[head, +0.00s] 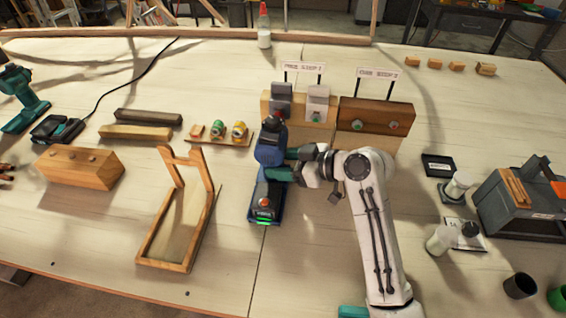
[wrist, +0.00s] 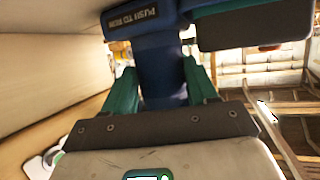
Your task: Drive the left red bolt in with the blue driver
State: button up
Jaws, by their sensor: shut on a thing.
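The blue driver (head: 268,152) stands upright over the table in the head view, with a dark base showing a green light. My gripper (head: 285,164) is shut on its grip from the right. In the wrist view, the driver (wrist: 160,75) is between the teal fingers of my gripper (wrist: 162,88), below a blue part lettered "PUSH TO RUN".
Signs stand above both blocks. A wooden frame (head: 180,215), a loose block (head: 80,167) and a small rack of coloured pieces (head: 220,134) are left of the driver. A grey toolbox (head: 530,200) and small containers are at right.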

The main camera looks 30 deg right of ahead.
aim_at(281, 161)
jog(key=shift+r, duration=0.25)
dwell(0.4)
jog(key=shift+s+a+p, duration=0.55)
jog(key=shift+s+a, duration=0.35)
jog(key=shift+s, duration=0.3)
jog(key=shift+r, duration=0.2)
jog(key=shift+r+p, duration=1.55)
jog(key=shift+r, duration=0.3)
jog(key=shift+f, duration=0.1)
